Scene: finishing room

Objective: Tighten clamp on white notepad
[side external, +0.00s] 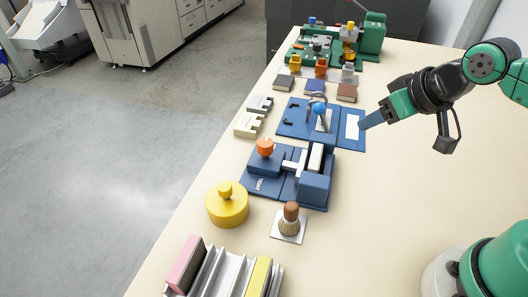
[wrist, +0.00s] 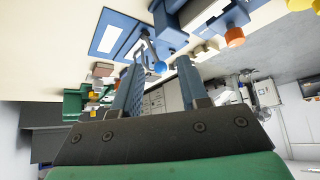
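A blue fixture board (side external: 291,121) lies on the table, with a grey-handled clamp with a blue ball knob (side external: 319,109) standing on it. A white pad (side external: 323,124) lies beside the clamp, partly hidden by it; whether the clamp presses on it I cannot tell. A second white rectangle (side external: 352,127) lies on the board's right part. My gripper (side external: 365,123) is above the board's right edge, apart from the clamp. In the wrist view its two blue fingers are spread and empty (wrist: 158,76), and the blue knob (wrist: 160,67) shows between them, farther away.
A blue press fixture (side external: 316,190) with an orange knob stands nearer the camera. A yellow round pot (side external: 227,204), a brush (side external: 290,219) and a book rack (side external: 222,272) are in front. Small coloured blocks and a green machine (side external: 371,35) stand behind.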

